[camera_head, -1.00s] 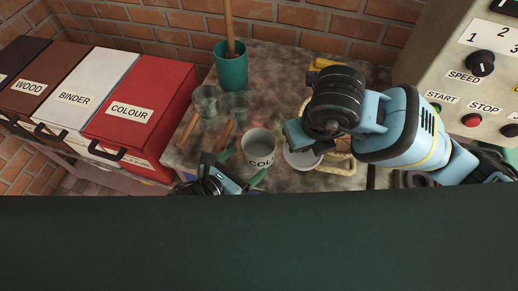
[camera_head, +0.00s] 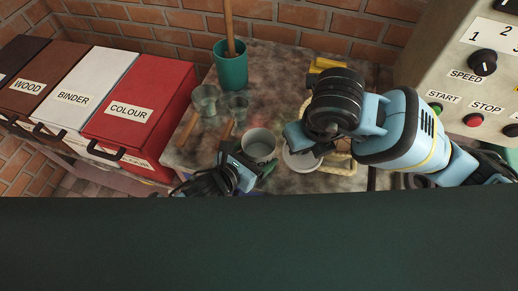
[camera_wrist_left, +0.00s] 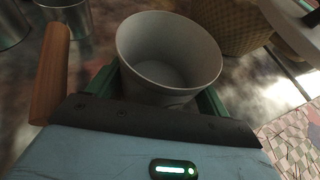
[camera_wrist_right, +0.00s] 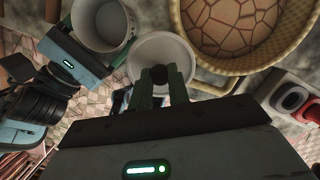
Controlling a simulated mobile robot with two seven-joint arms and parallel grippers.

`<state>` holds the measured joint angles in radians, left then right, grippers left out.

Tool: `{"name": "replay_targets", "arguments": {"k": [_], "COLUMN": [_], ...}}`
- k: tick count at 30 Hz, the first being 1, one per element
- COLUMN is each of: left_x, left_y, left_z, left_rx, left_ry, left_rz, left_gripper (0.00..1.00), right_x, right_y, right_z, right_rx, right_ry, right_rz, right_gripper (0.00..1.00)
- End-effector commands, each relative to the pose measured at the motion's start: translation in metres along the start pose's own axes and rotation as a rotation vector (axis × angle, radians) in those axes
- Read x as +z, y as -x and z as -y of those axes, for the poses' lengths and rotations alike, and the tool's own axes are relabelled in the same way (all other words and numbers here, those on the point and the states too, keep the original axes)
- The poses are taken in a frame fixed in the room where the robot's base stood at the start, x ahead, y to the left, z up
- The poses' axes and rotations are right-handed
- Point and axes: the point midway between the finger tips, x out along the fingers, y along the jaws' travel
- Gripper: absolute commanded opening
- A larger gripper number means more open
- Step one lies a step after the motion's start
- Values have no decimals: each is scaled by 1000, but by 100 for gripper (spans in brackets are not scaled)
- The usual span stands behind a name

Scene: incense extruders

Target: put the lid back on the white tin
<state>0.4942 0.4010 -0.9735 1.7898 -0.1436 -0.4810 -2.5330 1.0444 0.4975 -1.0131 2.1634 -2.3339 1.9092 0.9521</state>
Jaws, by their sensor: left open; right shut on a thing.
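The white tin (camera_head: 259,143) stands open on the worktop; its inside looks empty in the left wrist view (camera_wrist_left: 168,62). My left gripper (camera_head: 249,163) is at its near side, with open green fingers on either side of the tin. Whether they touch it I cannot tell. The white round lid (camera_head: 302,161) is just right of the tin, apart from it. My right gripper (camera_wrist_right: 160,78) is shut on the lid's dark knob. The lid's pale disc (camera_wrist_right: 150,49) shows beyond the fingers. My right arm hides part of the lid in the head view.
A green pot (camera_head: 231,68) is behind. A yellow-rimmed woven basket (camera_wrist_right: 204,65) is close to the lid. The control panel (camera_head: 470,85) stands at right, the red COLOUR box (camera_head: 140,100) at left.

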Motion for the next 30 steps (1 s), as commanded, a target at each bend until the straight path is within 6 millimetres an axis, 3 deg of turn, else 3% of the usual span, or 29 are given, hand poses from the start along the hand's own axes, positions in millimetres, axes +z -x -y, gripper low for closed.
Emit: {"name": "replay_targets", "arguments": {"k": [7, 15, 23, 30], "left_x": [0, 0, 3, 38], "left_y": [0, 0, 1, 14], "left_z": [0, 0, 0, -2], "left_rx": [0, 0, 0, 1], "left_ry": [-1, -1, -2, -10], "left_rz": [0, 0, 2, 10], "left_gripper": [79, 45, 44, 44], "right_x": [0, 0, 1, 7], "right_y": [0, 0, 2, 19], "right_z": [0, 0, 0, 1], "right_rx": [0, 0, -1, -9], "right_ry": [0, 0, 0, 1], "right_rz": [1, 1, 3, 30], "right_gripper": [0, 0, 0, 0]}}
